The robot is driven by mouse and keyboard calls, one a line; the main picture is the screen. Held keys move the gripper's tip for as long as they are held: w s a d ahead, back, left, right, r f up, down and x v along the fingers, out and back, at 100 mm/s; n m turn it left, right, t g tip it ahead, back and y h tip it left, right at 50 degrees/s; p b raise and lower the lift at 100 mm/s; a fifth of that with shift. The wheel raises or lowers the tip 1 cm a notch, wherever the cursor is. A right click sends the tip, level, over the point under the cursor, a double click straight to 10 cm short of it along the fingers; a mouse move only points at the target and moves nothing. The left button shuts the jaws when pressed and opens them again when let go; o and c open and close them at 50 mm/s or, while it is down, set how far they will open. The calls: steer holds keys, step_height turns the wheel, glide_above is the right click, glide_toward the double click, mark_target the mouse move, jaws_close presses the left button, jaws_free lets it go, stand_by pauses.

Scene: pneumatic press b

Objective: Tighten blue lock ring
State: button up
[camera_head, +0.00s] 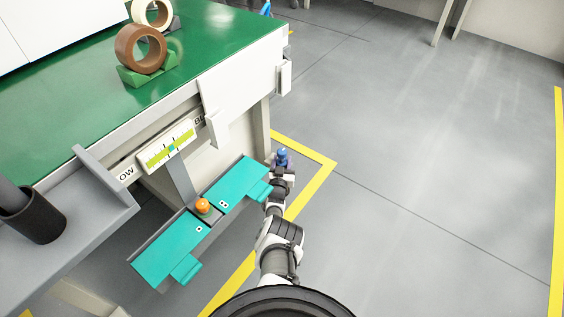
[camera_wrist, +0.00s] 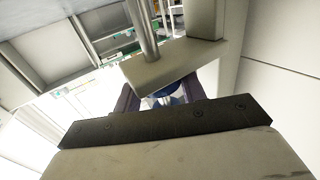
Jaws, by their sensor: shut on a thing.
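The blue lock ring (camera_head: 283,153) shows as a small blue knob-like part beside the right end of the teal pedal unit, low by the bench leg. My gripper (camera_head: 281,163) is at it, with purple fingers closed around its sides. In the wrist view, a bit of the blue ring (camera_wrist: 177,99) shows between the two purple fingers of my gripper (camera_wrist: 167,97). A beige plate with a post stands in front there and hides most of the fingertips and ring. The ring's thread and seating cannot be seen.
Two teal pedals (camera_head: 170,250) with an orange button (camera_head: 203,205) lie left of my arm. The green-topped bench (camera_head: 200,60) overhangs above, with a gauge (camera_head: 170,146) on its front. A grey shelf (camera_head: 90,212) is at left. Floor to the right is clear.

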steer(key=shift+w+a+r+m+h, duration=0.1)
steer(key=shift+m+h, duration=0.4)
steer(key=shift+h, duration=0.1)
steer(key=shift+h+b, duration=0.3)
steer(key=shift+h, duration=0.2)
steer(key=o, duration=1)
steer(key=shift+c, duration=0.2)
steer(key=shift+s, duration=0.2)
steer(key=shift+s+p, duration=0.25)
steer(key=shift+p, duration=0.25)
steer(key=p+v, duration=0.9)
steer(key=v, duration=0.4)
